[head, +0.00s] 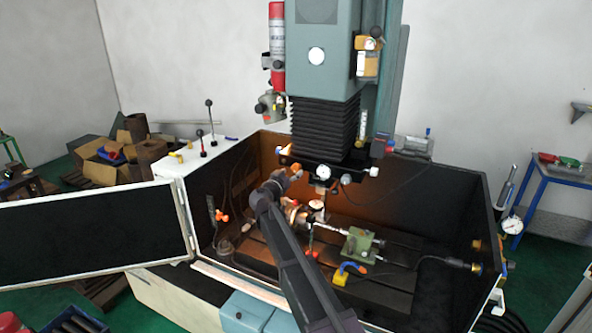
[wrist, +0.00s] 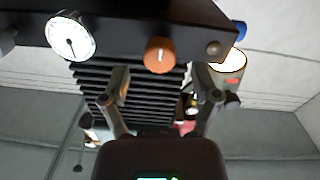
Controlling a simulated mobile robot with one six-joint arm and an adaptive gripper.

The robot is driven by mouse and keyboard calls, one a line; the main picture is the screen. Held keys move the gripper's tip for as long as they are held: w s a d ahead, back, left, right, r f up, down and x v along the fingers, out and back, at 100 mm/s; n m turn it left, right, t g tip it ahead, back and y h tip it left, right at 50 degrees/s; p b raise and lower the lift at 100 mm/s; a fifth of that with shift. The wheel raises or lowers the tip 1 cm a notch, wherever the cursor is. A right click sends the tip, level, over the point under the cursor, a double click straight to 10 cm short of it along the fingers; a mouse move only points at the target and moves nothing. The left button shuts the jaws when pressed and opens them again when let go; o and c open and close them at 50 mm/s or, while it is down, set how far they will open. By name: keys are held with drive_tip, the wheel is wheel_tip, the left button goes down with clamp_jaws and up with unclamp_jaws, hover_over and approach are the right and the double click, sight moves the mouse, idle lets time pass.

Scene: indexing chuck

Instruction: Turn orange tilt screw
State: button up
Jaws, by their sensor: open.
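The orange tilt screw (wrist: 160,55) is a round orange knob with a pale line on its face. It sits on a dark bar (wrist: 120,15) at the top of the wrist view. In the head view the screw (head: 296,168) is a small orange spot just beyond my wrist. My gripper (wrist: 161,84) is open and empty. Its two fingertips are apart, and the screw shows between and above them, slightly nearer the left finger in the picture. I cannot tell the exact depth gap. In the head view my gripper's fingers are mostly hidden by my wrist.
A white dial (wrist: 70,38) is on the same bar, left of the screw. Black bellows (head: 325,130) hang over the bar. The enclosure's dark walls (head: 430,200) surround the work area. A green block (head: 359,243) stands on the bed. An open door (head: 95,235) extends left.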

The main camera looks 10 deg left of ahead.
sight(295, 169)
drive_tip(key=shift+x, duration=1.75)
clamp_jaws()
